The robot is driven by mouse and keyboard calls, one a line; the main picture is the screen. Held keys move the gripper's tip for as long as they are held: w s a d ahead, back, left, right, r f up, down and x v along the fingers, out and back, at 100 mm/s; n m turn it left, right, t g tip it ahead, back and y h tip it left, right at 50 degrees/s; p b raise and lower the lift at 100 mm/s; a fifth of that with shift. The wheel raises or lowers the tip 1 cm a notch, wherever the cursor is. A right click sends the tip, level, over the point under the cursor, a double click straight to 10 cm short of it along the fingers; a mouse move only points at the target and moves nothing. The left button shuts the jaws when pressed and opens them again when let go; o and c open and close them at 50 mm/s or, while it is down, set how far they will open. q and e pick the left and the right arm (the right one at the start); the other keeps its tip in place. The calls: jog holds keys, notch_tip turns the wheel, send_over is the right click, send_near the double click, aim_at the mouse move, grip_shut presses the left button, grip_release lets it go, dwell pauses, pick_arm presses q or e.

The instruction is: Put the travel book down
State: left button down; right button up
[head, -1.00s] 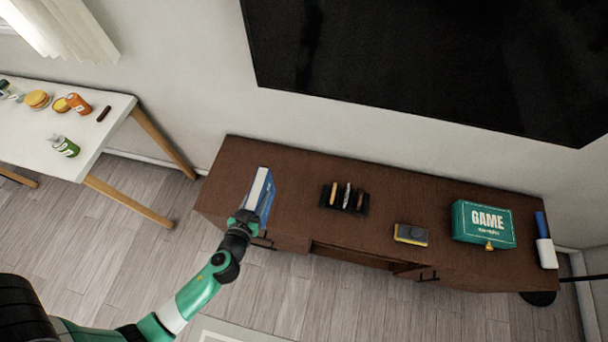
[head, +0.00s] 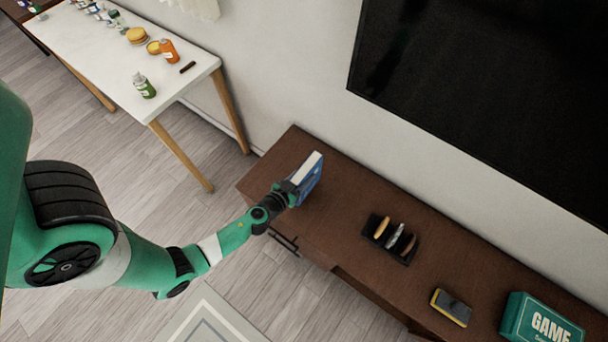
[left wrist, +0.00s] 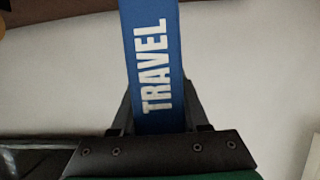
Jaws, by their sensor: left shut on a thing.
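The travel book (head: 308,178) is blue with white page edges. My left gripper (head: 290,190) is shut on it and holds it upright over the left end of the brown cabinet (head: 345,195). In the left wrist view the blue spine of the travel book (left wrist: 153,60) reads TRAVEL and stands between the two fingers of my left gripper (left wrist: 158,115). I cannot tell whether the book touches the cabinet top. My right gripper is not in view.
On the cabinet stand a dark rack (head: 390,240) with several slim items, a yellow-and-grey block (head: 451,307) and a green GAME box (head: 540,322). A white table (head: 105,60) with food and bottles is at the upper left. Bare cabinet top lies around the book.

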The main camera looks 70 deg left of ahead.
pick_arm(q)
jog(key=f+b, duration=0.3)
jog(key=f, duration=0.1)
jog(key=shift+w+a, duration=0.1)
jog(key=shift+a, duration=0.2)
jog(key=shift+c, duration=2)
grip_release()
jog(key=v, duration=1.2)
jog(key=shift+b, duration=0.45)
